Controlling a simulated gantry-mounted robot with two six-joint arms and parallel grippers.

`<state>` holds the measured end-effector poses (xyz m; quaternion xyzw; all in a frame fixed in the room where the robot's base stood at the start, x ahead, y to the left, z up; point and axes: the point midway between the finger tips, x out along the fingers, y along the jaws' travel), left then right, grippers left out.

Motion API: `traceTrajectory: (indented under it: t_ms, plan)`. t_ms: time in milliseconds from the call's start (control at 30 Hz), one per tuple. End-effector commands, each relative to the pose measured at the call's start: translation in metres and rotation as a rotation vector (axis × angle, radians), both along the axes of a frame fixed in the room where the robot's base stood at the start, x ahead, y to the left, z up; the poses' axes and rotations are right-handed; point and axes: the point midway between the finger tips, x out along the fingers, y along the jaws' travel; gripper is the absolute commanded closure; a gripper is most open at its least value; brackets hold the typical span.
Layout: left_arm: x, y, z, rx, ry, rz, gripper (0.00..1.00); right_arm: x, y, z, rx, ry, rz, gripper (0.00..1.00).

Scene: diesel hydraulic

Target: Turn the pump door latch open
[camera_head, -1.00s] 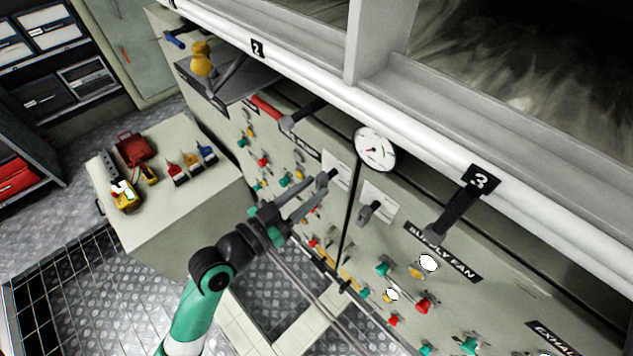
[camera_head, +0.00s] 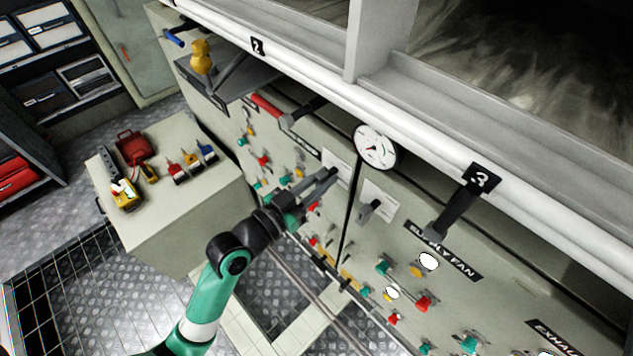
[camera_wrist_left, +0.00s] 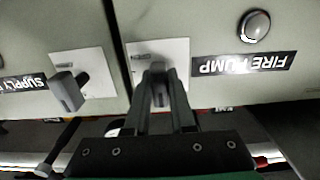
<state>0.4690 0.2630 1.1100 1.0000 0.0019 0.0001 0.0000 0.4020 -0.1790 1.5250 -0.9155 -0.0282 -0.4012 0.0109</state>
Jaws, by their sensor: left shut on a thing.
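The fire pump door (camera_wrist_left: 220,30) has a white plate (camera_wrist_left: 170,50) with a dark latch handle (camera_wrist_left: 157,72). My left gripper (camera_head: 328,177) reaches the plate from the lower left. It also shows in the left wrist view (camera_wrist_left: 163,95), with its two fingers shut on the latch handle, one on each side. In the head view the fingers cover most of this latch. The "FIRE PUMP" label (camera_wrist_left: 243,63) is beside the plate and appears upside down. My right gripper is not in view.
A similar latch (camera_head: 368,210) sits on the supply fan door, across a dark seam. A round gauge (camera_head: 376,147) is above it. Levers, including one by the "3" tag (camera_head: 455,207), and several coloured valves (camera_head: 423,304) stick out nearby. A cabinet with tools (camera_head: 170,215) stands left.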

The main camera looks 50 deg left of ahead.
Motion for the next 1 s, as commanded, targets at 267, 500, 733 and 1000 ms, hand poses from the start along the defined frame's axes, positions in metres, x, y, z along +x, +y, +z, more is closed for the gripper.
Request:
traceTrajectory:
  t_ms: [267,500,733,1000]
  plan:
    - [-0.0001,0.0,0.0,0.333,0.001,0.0,1.0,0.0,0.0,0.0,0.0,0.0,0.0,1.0]
    - [-0.0001,0.0,0.0,0.837,0.003,0.0,1.0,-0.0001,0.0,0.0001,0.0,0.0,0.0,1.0]
    - [-0.0001,0.0,0.0,1.321,0.005,0.0,1.0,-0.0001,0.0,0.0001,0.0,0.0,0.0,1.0]
    - [-0.0001,0.0001,0.0,1.535,0.006,0.0,0.51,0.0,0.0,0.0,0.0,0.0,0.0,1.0]
